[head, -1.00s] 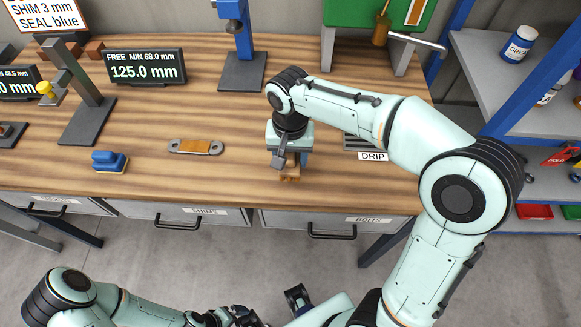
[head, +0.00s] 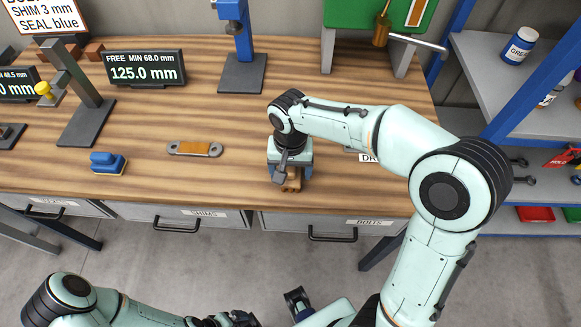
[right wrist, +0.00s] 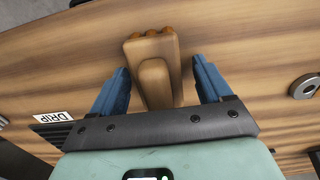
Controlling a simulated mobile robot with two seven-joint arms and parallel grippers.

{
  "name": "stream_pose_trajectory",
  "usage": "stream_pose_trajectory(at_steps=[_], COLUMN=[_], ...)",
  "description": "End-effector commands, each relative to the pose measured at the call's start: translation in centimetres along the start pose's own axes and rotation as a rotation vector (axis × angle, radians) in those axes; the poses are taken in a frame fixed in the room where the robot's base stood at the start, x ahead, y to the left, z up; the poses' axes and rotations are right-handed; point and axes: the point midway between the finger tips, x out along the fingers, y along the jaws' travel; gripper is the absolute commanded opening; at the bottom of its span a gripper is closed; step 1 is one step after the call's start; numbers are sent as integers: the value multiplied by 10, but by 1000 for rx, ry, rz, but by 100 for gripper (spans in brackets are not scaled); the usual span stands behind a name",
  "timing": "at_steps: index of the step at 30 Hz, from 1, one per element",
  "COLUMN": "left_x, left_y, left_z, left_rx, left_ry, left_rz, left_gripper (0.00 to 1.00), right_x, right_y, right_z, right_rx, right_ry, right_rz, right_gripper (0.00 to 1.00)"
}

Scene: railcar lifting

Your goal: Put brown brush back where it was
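The brown brush (head: 292,184) is on the wooden workbench (head: 215,105), near its front edge, partly hidden under my right gripper. In the right wrist view the brush (right wrist: 153,65) lies between the two blue fingers, with a visible gap on each side. My right gripper (right wrist: 163,85) is open around the brush and points down at the bench; in the head view it (head: 290,178) hides the brush's rear part. My left arm is low at the bottom left of the head view, away from the bench; its finger opening cannot be made out.
A blue brush (head: 108,162) and a link with an orange middle (head: 195,149) lie to the left on the bench. A tray labelled DRIP (head: 368,157) is right of the gripper, partly behind my arm. A blue shelf rack (head: 500,100) stands at the right.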

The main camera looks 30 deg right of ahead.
Motion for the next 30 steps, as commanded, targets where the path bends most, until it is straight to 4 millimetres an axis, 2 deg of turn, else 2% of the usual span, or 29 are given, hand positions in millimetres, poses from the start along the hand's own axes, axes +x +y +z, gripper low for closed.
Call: stream_pose_trajectory(at_steps=[6,10,21,25,30], left_x=[-1,-4,-18,-22,-24], left_y=[0,2,8,10,11], left_z=[0,-1,-4,-5,-6], left_rx=[0,1,3,4,4], left_ry=[1,2,8,11,12], left_rz=[0,1,3,4,4], left_gripper=[100,100,100,100,100], right_x=[-2,-13,-90,-110,-123], right_y=[0,0,-1,-1,0], right_z=[0,-1,-1,-1,0], right_rx=[0,0,0,0,0], right_ry=[0,2,4,2,1], right_rz=[0,-2,-4,-2,-1], right_gripper=[78,78,78,78,78])
